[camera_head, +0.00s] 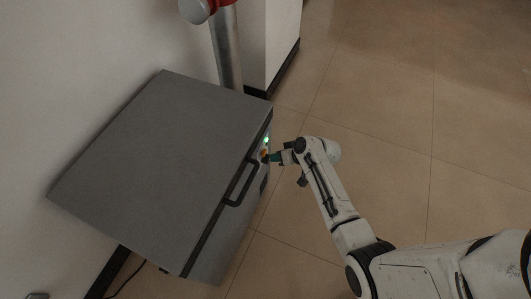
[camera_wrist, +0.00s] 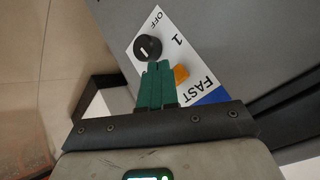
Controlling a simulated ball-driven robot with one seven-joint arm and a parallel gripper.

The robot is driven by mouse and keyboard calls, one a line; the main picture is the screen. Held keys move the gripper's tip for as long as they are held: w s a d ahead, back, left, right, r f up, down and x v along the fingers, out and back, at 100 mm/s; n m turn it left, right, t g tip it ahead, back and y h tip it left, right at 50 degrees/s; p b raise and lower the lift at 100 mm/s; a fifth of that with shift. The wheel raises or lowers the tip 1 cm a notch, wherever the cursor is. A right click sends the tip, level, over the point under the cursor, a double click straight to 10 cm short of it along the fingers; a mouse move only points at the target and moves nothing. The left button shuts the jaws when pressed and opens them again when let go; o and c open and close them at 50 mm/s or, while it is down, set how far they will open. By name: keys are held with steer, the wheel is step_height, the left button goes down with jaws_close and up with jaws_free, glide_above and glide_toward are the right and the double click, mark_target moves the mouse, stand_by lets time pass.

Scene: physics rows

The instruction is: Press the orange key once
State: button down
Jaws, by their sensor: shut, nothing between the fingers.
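The orange key (camera_wrist: 181,73) is on a white label panel (camera_wrist: 186,50) on the front of a grey machine. In the wrist view it sits just right of my fingertips, partly hidden behind them. In the head view the orange key (camera_head: 264,153) shows small beside my gripper. My gripper (camera_wrist: 158,66) has green fingers, held together with nothing between them. In the head view my gripper (camera_head: 271,157) is at the machine's front face. I cannot tell whether the fingers touch the key or the panel.
A black knob (camera_wrist: 148,48) marked OFF and 1 is close beyond the fingertips. A metal post (camera_head: 226,50) stands behind. The tiled floor (camera_head: 400,100) at right is clear.

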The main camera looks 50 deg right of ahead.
steer(key=shift+w+a, duration=0.15)
steer(key=shift+w, duration=0.25)
steer(key=shift+w+a, duration=0.15)
steer(key=shift+w, duration=0.25)
stand_by(0.9)
steer(key=shift+s, duration=0.1)
steer(key=shift+s+d, duration=0.3)
steer(key=shift+s, duration=0.4)
steer(key=shift+s+d+p, duration=0.2)
steer(key=shift+s+d, duration=0.1)
steer(key=shift+s, duration=0.5)
steer(key=shift+s+d+p, duration=0.2)
steer(key=shift+s+d, duration=0.05)
steer(key=shift+s, duration=0.5)
steer(key=shift+s+d+p, duration=0.2)
steer(key=shift+s+d, duration=0.1)
steer(key=shift+s, duration=0.5)
